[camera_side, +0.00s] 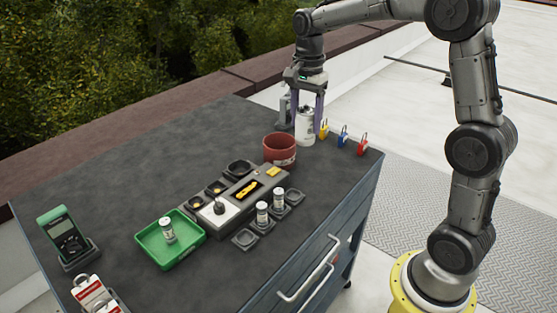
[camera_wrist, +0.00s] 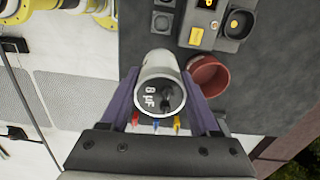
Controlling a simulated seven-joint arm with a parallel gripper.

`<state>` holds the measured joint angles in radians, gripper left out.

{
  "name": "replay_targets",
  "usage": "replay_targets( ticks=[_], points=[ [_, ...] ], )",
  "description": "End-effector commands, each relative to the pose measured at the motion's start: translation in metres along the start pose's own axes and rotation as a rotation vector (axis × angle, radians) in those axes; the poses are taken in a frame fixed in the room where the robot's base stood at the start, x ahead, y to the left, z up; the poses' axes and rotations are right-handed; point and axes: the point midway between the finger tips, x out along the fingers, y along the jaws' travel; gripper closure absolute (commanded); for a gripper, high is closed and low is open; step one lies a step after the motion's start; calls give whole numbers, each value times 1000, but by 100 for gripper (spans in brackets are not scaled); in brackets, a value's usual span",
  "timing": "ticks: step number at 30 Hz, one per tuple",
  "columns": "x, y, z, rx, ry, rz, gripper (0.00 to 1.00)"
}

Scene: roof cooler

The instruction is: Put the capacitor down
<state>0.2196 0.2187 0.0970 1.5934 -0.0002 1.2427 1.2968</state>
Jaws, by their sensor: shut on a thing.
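My gripper (camera_side: 309,112) is shut on a white cylindrical capacitor (camera_side: 306,129) at the far right part of the dark worktop (camera_side: 120,175). Smaller capacitors stand in the green tray (camera_side: 187,255) and in black holders (camera_side: 244,238). The far finger is partly hidden in the side view.
A red pot (camera_side: 281,139) stands close left of the held capacitor. A grey tester (camera_side: 238,199) is mid-table; a green meter (camera_side: 65,237) is far left. The upper left worktop is clear.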

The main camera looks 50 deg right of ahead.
Motion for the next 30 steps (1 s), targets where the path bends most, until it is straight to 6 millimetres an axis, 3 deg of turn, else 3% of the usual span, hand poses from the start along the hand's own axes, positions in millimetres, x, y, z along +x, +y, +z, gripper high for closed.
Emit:
replay_targets(
  ticks=[5,18,24,30],
  points=[
    [-2,2,-22,53,2,-9,100],
    [36,-80,-51,55,2,-10,100],
    [70,-107,-60,55,2,-10,100],
    [86,-121,-64,55,3,-11,100]
  ],
)
